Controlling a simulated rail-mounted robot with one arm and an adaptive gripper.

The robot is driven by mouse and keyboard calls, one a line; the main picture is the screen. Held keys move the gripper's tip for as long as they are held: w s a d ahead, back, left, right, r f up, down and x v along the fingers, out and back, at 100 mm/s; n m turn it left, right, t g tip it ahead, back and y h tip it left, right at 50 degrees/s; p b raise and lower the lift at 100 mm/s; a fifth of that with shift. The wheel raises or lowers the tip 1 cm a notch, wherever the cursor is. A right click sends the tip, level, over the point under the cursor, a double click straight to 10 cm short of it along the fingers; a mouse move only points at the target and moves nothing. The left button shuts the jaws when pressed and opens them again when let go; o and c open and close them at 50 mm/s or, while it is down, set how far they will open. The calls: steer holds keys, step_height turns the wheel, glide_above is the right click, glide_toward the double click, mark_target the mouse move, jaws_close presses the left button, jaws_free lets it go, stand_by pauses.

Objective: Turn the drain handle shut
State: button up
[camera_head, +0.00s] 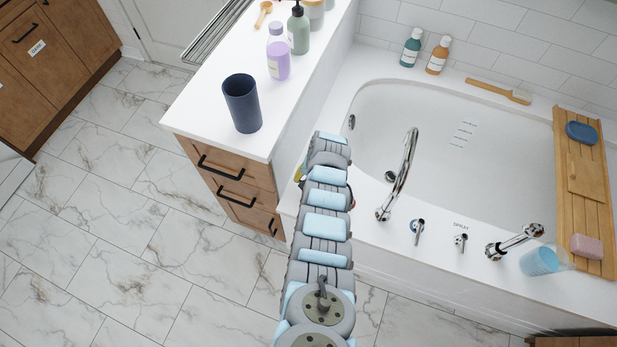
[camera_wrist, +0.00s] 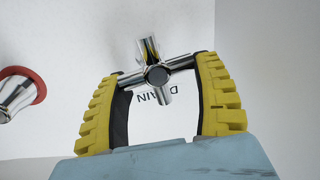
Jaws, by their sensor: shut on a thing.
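The drain handle (camera_wrist: 149,47) is a chrome cross-shaped knob on a white surface, seen in the wrist view. Lettering beside it, partly covered, reads upside down as the drain label (camera_wrist: 158,96). My gripper (camera_wrist: 158,71) has its two yellow-padded fingers on either side of the handle, closed on its horizontal cross bar. The other bar points roughly up and down in the picture. In the head view my arm hides the handle and most of the gripper.
A chrome knob with a red ring (camera_wrist: 18,92) is left of the handle. The white bathtub (camera_head: 440,120) has a curved spout (camera_head: 405,165) and chrome controls (camera_head: 417,230) right of my arm. The counter (camera_head: 200,100) at left bears a dark cup (camera_head: 242,103) and bottles.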

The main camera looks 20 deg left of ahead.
steer(key=shift+m+p, duration=0.3)
steer(key=shift+m, duration=0.2)
steer(key=shift+d, duration=0.1)
steer(key=o, duration=1.2)
steer(key=shift+r, duration=0.15)
steer(key=shift+d+r, duration=0.15)
steer(key=shift+r, duration=0.75)
steer(key=shift+d+r, duration=0.35)
steer(key=shift+r, duration=1.25)
steer(key=shift+d+r, duration=0.3)
steer(key=shift+r, duration=1.35)
steer(key=shift+d+r, duration=0.35)
steer(key=shift+r, duration=1.25)
